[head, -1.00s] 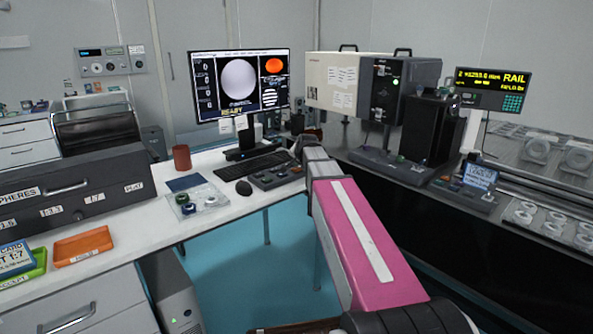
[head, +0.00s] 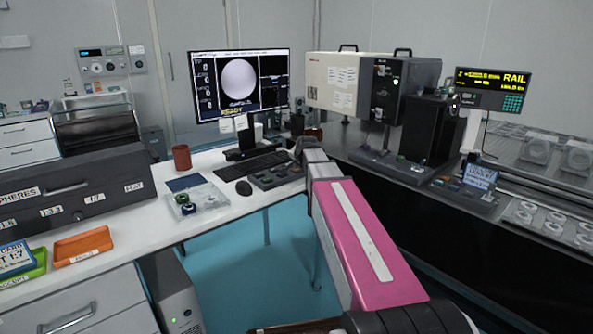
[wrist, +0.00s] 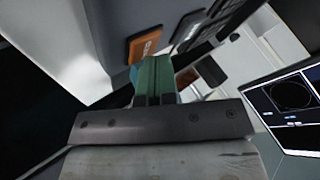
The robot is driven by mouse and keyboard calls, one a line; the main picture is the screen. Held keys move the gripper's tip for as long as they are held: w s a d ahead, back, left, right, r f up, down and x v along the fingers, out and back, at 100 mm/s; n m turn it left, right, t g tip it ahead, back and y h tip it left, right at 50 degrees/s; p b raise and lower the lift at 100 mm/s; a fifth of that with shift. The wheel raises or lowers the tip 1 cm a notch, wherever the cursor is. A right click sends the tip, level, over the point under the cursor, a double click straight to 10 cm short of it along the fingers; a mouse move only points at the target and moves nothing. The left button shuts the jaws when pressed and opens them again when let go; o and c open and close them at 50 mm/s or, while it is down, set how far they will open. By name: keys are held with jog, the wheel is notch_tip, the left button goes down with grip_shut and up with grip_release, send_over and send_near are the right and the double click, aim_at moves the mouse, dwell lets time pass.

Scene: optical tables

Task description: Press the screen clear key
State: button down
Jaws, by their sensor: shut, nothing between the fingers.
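The monitor (head: 240,85) stands at the back of the white desk. It shows a pale grey disc and "READY" below it, with dark right-hand panels. Part of a screen also shows in the wrist view (wrist: 292,108). A low dark key box (head: 275,175) lies beside the keyboard (head: 251,166). Its key labels are too small to read, so I cannot tell which is the screen clear key. My gripper's green fingers (wrist: 153,80) are together and empty in the wrist view, pointing at an orange-faced item (wrist: 145,44). In the head view my pink arm hides the fingers; contact is unclear.
A mouse (head: 244,188), a brown cup (head: 182,157) and a clear tray (head: 200,198) of small parts lie left of the key box. A large instrument (head: 345,82) stands behind my arm. The RAIL display (head: 492,89) stands to the right.

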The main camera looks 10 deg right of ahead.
jog(key=shift+r, duration=0.8)
jog(key=shift+r, duration=2.55)
